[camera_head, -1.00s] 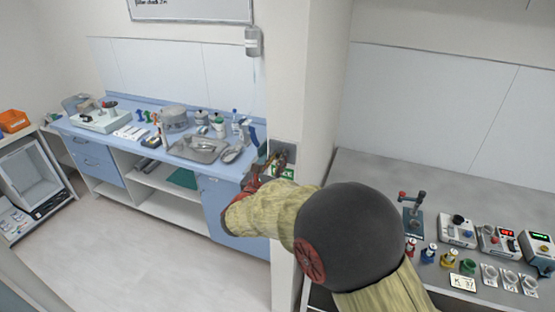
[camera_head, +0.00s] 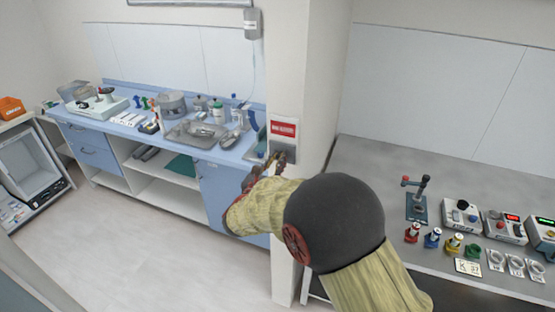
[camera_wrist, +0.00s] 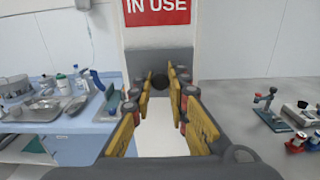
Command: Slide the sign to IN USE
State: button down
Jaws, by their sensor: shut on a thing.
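The sign on the wall pillar shows a red panel (camera_head: 284,129) with white lettering. In the wrist view the red panel (camera_wrist: 157,10) reads IN USE, cut off by the top edge. A grey slider plate (camera_head: 287,150) sits directly below the red panel. A dark round knob (camera_wrist: 159,80) stands out from the grey plate in the wrist view. My gripper (camera_head: 280,159) is at the plate, with its yellow-and-red fingers (camera_wrist: 160,82) shut on the knob, one on each side. The fingers and arm partly hide the plate's lower part in the head view.
A blue counter (camera_head: 110,108) with trays and bottles lies left of the pillar. A grey worktop (camera_head: 380,160) with devices and coloured connectors lies to the right. The pillar (camera_head: 285,230) stands between them. The floor at left is clear.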

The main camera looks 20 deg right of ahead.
jog(key=c, duration=2)
grip_release()
jog(key=shift+f, duration=0.35)
jog(key=shift+c, duration=0.2)
jog(key=o, duration=0.3)
jog(key=shift+r, duration=0.1)
jog(key=v, duration=1.2)
